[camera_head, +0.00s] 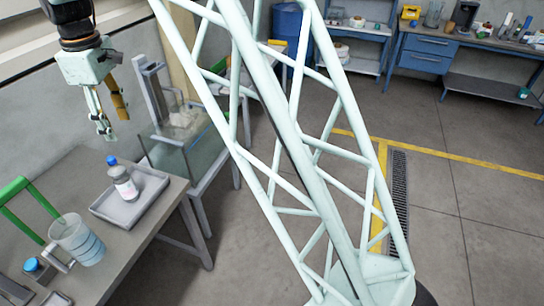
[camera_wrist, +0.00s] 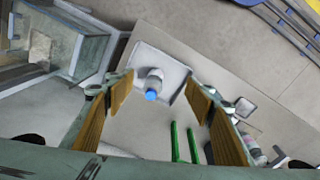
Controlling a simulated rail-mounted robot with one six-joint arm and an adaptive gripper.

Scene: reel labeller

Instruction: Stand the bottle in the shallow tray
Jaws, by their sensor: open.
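The bottle (camera_head: 124,183) is white and clear with a blue cap and a label. It stands upright in the shallow grey tray (camera_head: 150,200) on the bench, toward one side of it. In the wrist view the bottle (camera_wrist: 154,77) shows from above, cap toward me, inside the pale tray (camera_wrist: 172,60). My gripper (camera_head: 112,122) hangs above the bench, above the tray and apart from the bottle. Its fingers are spread and empty. In the wrist view the bottle lies between the fingers (camera_wrist: 160,100) in the picture, beyond their tips.
A jug (camera_head: 78,240) with bluish contents stands near the bench's front, beside a green frame (camera_head: 28,205) and a blue-capped container (camera_head: 36,267). A glass-walled tank (camera_head: 190,145) stands behind the tray. My lattice column crosses the head view. Blue workbenches (camera_head: 425,55) stand far back.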

